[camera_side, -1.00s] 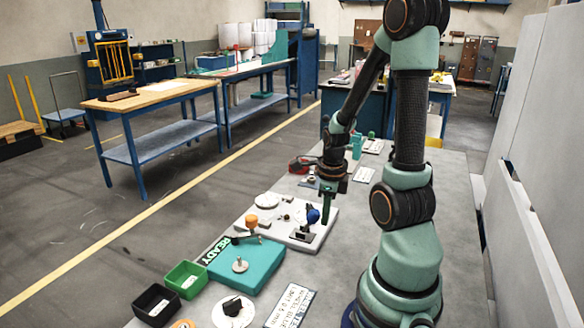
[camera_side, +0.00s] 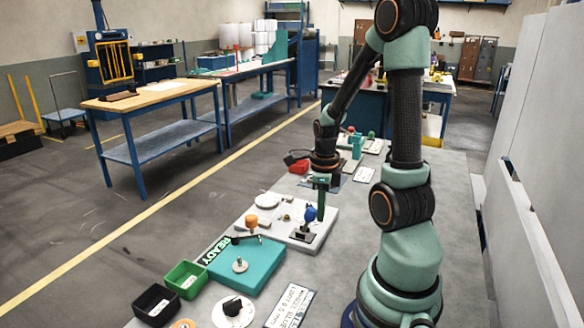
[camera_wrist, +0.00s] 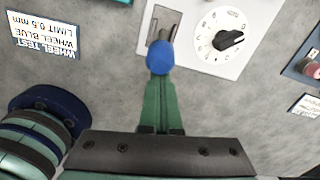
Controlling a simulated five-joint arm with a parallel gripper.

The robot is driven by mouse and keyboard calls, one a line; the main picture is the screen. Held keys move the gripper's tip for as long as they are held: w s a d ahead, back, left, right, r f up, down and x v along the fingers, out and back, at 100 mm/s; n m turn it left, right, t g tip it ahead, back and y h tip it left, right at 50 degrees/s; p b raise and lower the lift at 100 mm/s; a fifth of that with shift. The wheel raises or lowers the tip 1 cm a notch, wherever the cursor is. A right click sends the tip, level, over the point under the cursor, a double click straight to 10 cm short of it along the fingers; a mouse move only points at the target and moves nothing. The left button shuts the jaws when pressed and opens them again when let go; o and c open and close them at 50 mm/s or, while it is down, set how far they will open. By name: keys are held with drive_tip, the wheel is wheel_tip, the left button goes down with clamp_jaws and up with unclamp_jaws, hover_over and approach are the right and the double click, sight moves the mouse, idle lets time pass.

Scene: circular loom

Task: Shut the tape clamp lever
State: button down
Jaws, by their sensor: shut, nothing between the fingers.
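The tape clamp lever has a blue ball knob (camera_side: 310,214) and a dark slotted base (camera_side: 302,237), at the right edge of a white board (camera_side: 322,232). In the side view the knob stands above the base. In the wrist view the knob (camera_wrist: 160,58) is right at my fingertips, with the metal slot (camera_wrist: 160,32) beyond it. My gripper (camera_side: 321,216) points down just right of the knob, its green fingers together and empty. They also show in the wrist view (camera_wrist: 158,82). I cannot tell whether they touch the knob.
A white dial with a black pointer (camera_wrist: 228,40) is beside the lever. A teal box (camera_side: 245,268) with a READY sign, a WHEEL TEST label (camera_side: 290,305) and green (camera_side: 186,279) and black bins (camera_side: 156,305) stand nearer. Bare grey bench lies right of the board.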

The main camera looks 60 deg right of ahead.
drive_tip(key=shift+w+r, duration=0.2)
drive_tip(key=shift+w, duration=0.3)
drive_tip(key=shift+w+r, duration=0.2)
drive_tip(key=shift+w, duration=0.3)
drive_tip(key=shift+w+r, duration=0.15)
drive_tip(key=shift+w, duration=2.45)
drive_tip(key=s, duration=0.1)
drive_tip(key=s+r, duration=0.1)
drive_tip(key=s, duration=0.1)
drive_tip(key=s+d+r, duration=0.1)
drive_tip(key=s, duration=0.1)
drive_tip(key=w+r, duration=0.6)
drive_tip(key=w, duration=0.1)
drive_tip(key=shift+a+r+g, duration=0.3)
drive_tip(key=shift+a+r, duration=0.05)
drive_tip(key=shift+a, duration=0.05)
